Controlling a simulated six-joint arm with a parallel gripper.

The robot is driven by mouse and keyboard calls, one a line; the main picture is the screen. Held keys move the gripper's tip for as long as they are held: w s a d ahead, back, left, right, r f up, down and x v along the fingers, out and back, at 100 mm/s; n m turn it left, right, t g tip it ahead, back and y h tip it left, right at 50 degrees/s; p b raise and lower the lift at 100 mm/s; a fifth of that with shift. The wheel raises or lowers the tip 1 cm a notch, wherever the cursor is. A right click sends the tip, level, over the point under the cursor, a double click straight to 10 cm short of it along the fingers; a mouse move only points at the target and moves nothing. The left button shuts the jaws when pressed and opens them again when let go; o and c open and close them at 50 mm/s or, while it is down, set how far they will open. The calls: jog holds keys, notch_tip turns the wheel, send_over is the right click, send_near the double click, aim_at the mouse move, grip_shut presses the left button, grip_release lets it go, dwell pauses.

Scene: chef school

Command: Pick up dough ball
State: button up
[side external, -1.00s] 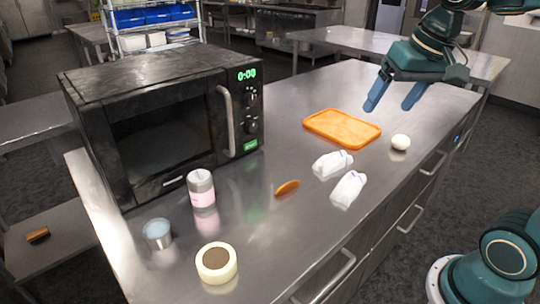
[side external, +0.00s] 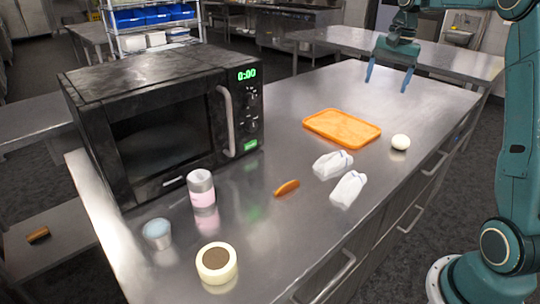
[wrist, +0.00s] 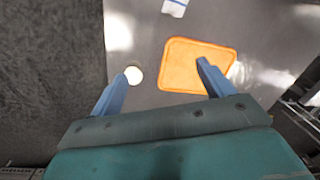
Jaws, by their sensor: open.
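A white dough ball (side external: 400,142) rests on the steel counter, just right of an orange cutting board (side external: 321,129). My gripper (side external: 386,86) is open and empty, above the far part of the counter, farther back than the ball. In the wrist view the dough ball (wrist: 133,75) shows just beyond the tip of the left finger.
Two white crumpled items (side external: 340,176) lie in front of the board, with a brown oblong item (side external: 287,187) nearby. A black microwave (side external: 165,125) stands at left. A pink-and-white bottle (side external: 201,188), a small tin (side external: 158,233) and a cream roll (side external: 216,263) stand at the front.

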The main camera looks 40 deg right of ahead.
aim_at(403, 136)
jog(key=s+d+f+m, duration=0.2)
jog(key=d+f, duration=0.3)
jog(key=d, duration=0.3)
jog(key=s+d+f+m+g+y, duration=0.1)
jog(key=d+f+m, duration=0.1)
jog(key=d+f, duration=0.3)
jog(key=d, duration=0.3)
jog(key=shift+s+m, duration=0.35)
jog(key=shift+m, duration=0.05)
jog(key=shift+a+f, duration=0.2)
jog(key=shift+f, duration=1.2)
jog(key=shift+a+f, duration=0.15)
jog(key=shift+f, duration=1.25)
jog(key=shift+a+f, duration=0.2)
jog(key=shift+f, duration=1.2)
jog(key=shift+f, duration=0.15)
jog(key=shift+s+a+f, duration=0.1)
jog(key=shift+a+f, duration=0.15)
jog(key=shift+f, duration=1)
jog(key=shift+a+f, duration=0.25)
jog(key=shift+f, duration=0.95)
